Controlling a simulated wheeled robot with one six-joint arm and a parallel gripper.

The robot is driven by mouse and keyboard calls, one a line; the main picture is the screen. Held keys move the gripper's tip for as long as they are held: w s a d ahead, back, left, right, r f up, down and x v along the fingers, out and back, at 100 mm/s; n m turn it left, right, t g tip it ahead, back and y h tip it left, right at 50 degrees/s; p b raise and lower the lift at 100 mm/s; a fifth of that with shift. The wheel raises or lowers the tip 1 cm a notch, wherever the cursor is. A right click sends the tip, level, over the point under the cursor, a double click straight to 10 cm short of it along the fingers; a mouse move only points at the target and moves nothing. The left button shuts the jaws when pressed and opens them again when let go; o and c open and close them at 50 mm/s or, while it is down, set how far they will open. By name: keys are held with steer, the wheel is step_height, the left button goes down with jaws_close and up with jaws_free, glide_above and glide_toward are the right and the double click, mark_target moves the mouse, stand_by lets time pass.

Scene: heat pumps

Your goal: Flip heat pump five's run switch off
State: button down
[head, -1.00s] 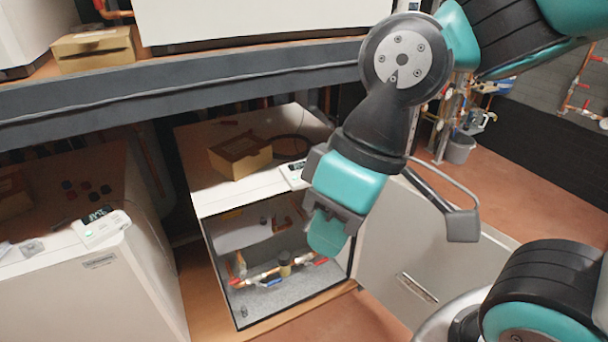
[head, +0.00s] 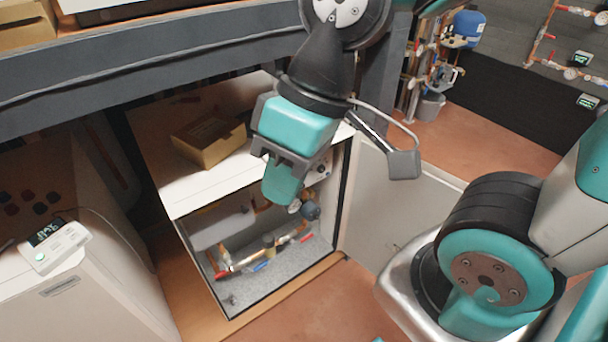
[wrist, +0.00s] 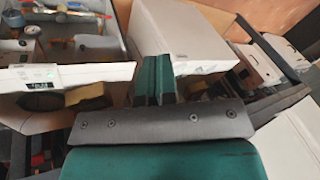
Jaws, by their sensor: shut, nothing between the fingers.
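My gripper (head: 283,185) is shut and empty. It hangs in front of the upper opening of the middle white heat pump cabinet (head: 175,185), whose door (head: 395,200) stands open to the right. In the wrist view my gripper's fingers (wrist: 156,82) lie together, pointing away past a white cabinet (wrist: 178,35). A controller with a lit display (head: 58,246) sits on the left heat pump cabinet (head: 100,295). Another controller with a display (wrist: 30,77) shows on a white cabinet front in the wrist view. I cannot make out a run switch or a number five.
An open cardboard box (head: 208,140) sits on the middle cabinet. Pipes and valves with red and blue handles (head: 262,262) show inside it. A dark grey shelf beam (head: 150,85) runs above.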

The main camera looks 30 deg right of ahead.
steer(key=w+d+f+m+t+y+b, duration=0.1)
steer(key=w+d+f+m+t+b, duration=0.3)
steer(key=f+b, duration=0.4)
steer(key=w+d+f+m+t+y+b, duration=0.1)
steer(key=w+f+m+b, duration=0.3)
steer(key=w+f+b, duration=0.4)
steer(key=w+d+f+m+t+y+b, duration=0.1)
steer(key=w+d+f+m+t+b, duration=0.25)
steer(key=f+b, duration=0.55)
steer(key=w+d+f+m+t+h+b, duration=0.2)
steer(key=d+f+m+b, duration=0.4)
steer(key=d, duration=0.3)
steer(key=w+d+f+m+t+h+b, duration=0.3)
steer(key=d+f+m+t+h+b, duration=0.2)
steer(key=d+b, duration=0.4)
steer(key=shift+w+d+f+m, duration=0.35)
steer(key=shift+d+f+m, duration=0.05)
steer(key=shift+f+m, duration=0.5)
steer(key=shift+w, duration=0.1)
steer(key=w+f+p, duration=0.1)
steer(key=w+p, duration=0.9)
steer(key=w, duration=0.3)
steer(key=shift+w+a+f, duration=0.25)
steer(key=shift+w+a, duration=0.05)
